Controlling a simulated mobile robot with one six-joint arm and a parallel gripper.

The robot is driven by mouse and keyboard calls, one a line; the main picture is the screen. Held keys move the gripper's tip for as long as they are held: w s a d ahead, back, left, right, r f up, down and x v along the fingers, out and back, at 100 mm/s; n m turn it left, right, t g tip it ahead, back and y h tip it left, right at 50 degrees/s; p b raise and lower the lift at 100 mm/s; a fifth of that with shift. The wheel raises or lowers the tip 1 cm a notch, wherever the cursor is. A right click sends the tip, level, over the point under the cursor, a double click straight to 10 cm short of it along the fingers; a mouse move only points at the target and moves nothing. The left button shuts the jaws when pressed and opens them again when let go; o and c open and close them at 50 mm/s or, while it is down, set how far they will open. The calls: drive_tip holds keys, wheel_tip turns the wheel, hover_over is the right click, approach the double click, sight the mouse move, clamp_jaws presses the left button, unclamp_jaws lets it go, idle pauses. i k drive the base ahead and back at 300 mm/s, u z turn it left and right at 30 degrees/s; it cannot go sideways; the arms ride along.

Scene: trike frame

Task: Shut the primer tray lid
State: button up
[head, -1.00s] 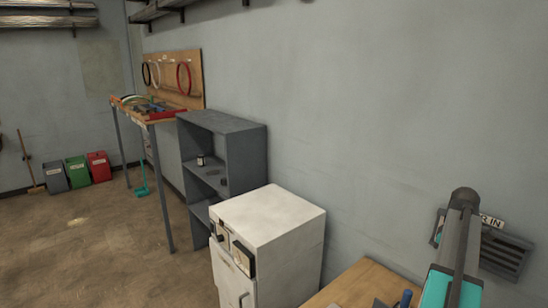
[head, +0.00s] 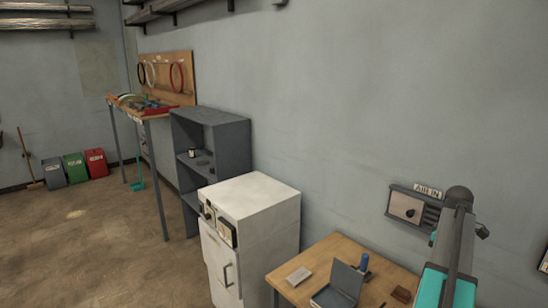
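A small dark grey tray with a raised lid, which looks like the primer tray (head: 325,299), sits on the wooden bench at the bottom of the head view. Its lid (head: 348,279) stands up and leans back, so the tray is open. The bottom edge of the picture is close to the tray's front. My arm shows at the right, but my gripper cannot be made out. Nothing of mine is seen touching the tray or the lid.
A white cabinet (head: 265,215) stands left of the bench. An AIR IN wall panel (head: 406,207) is behind.

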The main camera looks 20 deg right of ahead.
sight(345, 276)
drive_tip(key=k, duration=1)
